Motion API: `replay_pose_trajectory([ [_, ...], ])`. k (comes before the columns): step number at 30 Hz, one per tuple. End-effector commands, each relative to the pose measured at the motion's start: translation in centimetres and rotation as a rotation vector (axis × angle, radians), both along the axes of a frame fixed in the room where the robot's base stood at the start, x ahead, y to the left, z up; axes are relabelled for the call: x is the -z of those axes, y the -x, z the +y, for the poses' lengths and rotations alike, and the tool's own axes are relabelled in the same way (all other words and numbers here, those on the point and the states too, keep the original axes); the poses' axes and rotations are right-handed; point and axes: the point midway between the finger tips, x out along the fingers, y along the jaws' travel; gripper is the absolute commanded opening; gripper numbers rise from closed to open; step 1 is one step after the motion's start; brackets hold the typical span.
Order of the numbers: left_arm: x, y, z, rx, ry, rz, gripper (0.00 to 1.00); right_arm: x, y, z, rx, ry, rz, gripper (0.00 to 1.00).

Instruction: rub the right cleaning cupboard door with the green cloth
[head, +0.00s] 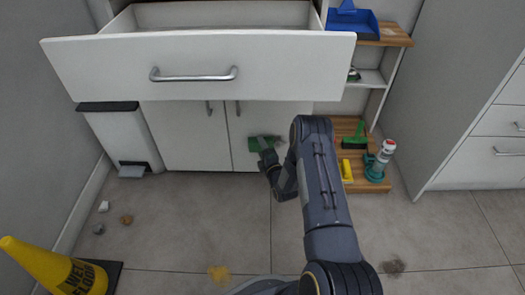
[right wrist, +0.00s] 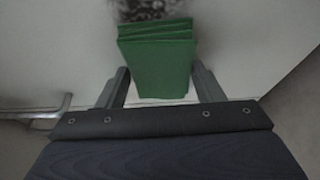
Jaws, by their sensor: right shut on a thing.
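The right cleaning cupboard door (head: 270,118) is white and closed, below a pulled-out drawer. My right gripper (head: 266,156) is at the lower part of this door. It is shut on the folded green cloth (head: 260,143), which lies at the door's face; I cannot tell if it touches. In the right wrist view the cloth (right wrist: 155,62) sits between the two fingers (right wrist: 162,82). A dark speckled smudge (right wrist: 150,9) shows on the white door just beyond the cloth. My left gripper is not in view.
The open drawer (head: 200,60) juts out above the doors. A white pedal bin (head: 122,135) stands left. A wooden-shelved rack (head: 376,187) holds a spray bottle (head: 382,160) and brushes at right. A yellow wet-floor cone (head: 48,266) and small debris are on the left floor.

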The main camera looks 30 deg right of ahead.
Motion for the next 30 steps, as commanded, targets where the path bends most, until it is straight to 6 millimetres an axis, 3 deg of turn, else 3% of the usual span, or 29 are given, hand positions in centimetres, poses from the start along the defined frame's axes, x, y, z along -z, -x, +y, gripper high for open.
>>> replay_pose_trajectory([
  [15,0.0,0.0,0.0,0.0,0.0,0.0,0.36,0.0,-0.6,-0.5,0.0,0.001,0.0,0.43],
  [30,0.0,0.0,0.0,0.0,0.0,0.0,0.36,0.0,1.3,-3.3,0.0,0.001,-0.001,0.43],
])
